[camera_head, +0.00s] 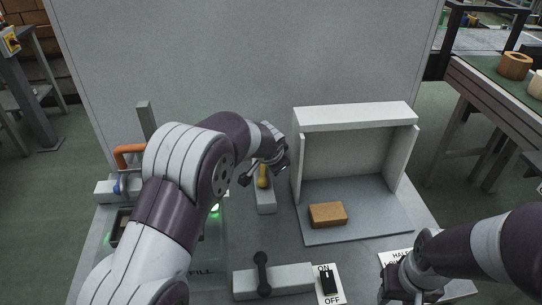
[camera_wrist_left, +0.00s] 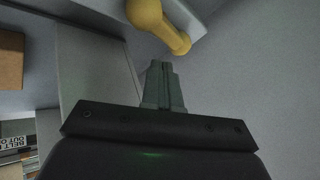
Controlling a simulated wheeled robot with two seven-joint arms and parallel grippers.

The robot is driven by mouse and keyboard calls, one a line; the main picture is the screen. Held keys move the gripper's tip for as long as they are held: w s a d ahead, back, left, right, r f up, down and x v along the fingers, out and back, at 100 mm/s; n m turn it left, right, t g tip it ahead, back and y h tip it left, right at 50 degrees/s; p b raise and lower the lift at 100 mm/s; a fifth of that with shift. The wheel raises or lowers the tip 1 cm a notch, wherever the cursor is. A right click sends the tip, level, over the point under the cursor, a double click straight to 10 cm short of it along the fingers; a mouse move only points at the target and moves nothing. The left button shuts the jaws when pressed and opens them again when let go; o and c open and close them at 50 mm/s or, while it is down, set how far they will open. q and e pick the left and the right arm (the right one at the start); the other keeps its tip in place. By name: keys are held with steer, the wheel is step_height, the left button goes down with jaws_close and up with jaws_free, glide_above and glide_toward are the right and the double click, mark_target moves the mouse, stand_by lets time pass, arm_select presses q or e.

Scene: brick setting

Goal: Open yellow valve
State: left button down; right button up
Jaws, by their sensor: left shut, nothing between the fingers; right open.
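The yellow valve handle (camera_head: 263,178) stands on a grey block (camera_head: 265,202) in the middle of the table, partly hidden by my left gripper. In the left wrist view, the yellow handle (camera_wrist_left: 160,22) is a rounded bar running down to the right at the top. My left gripper (camera_wrist_left: 163,68) is shut and empty, its fingertips just below the handle in the picture. I cannot tell if they touch it. My right gripper (camera_head: 397,282) is open at the lower right, far from the valve.
A white open box (camera_head: 352,117) with a brown brick (camera_head: 327,214) stands right of the valve. A black lever (camera_head: 262,272) and an ON/OFF switch (camera_head: 328,284) are at the front. An orange handle (camera_head: 130,150) is at the left. A grey panel (camera_head: 250,60) rises behind.

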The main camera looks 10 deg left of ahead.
arm_select(q)
steer(key=v, duration=0.8)
steer(key=shift+s+r, duration=0.25)
steer(key=shift+r, duration=0.05)
